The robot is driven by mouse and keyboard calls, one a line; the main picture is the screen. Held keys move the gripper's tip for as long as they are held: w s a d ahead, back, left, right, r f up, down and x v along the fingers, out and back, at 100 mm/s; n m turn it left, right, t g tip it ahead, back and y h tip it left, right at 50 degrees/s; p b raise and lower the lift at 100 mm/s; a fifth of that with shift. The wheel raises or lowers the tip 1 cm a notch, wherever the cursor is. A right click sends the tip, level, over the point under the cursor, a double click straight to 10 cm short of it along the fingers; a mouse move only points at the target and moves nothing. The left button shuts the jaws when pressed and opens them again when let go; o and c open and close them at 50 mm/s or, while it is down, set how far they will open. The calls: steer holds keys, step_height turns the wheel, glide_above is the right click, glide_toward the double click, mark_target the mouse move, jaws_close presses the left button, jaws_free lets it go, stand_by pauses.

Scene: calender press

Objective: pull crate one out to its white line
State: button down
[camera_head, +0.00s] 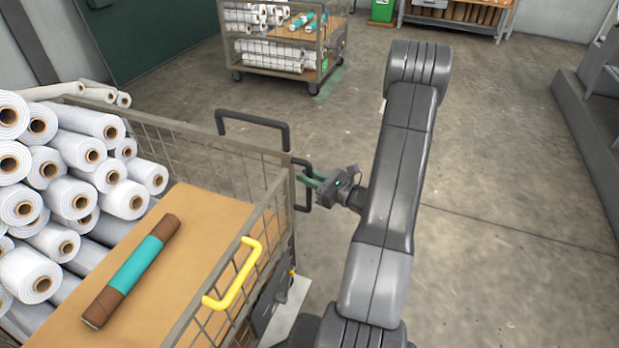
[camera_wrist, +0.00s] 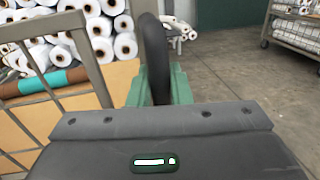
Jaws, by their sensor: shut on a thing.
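A wire-mesh crate (camera_head: 187,136) on the left is stacked with white rolls beside a brown board. No number on it is readable. My gripper (camera_head: 313,180) is at the crate's right end, with its green fingers shut on a black upright handle (camera_head: 301,190). In the wrist view the handle (camera_wrist: 154,55) rises between the fingers (camera_wrist: 157,88), with the crate's mesh post to its left. A pale strip (camera_head: 288,312) shows low beside the crate's near right corner; I cannot tell whether it is the white line.
A yellow handle (camera_head: 234,278) and another black handle (camera_head: 254,125) are on the crate's rim. A brown-and-teal roll (camera_head: 134,269) lies on the board. A second wheeled crate (camera_head: 274,73) stands at the back. The floor (camera_head: 500,150) to the right is open; grey steps stand far right.

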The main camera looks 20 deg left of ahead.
steer(key=c, duration=1.4)
jaws_free()
steer(key=p+v, duration=0.1)
steer(key=v, duration=1.2)
steer(key=shift+s+d, duration=0.1)
steer(key=shift+d, duration=0.3)
steer(key=shift+a, duration=0.1)
steer(key=b+x, duration=0.1)
steer(key=x, duration=1.3)
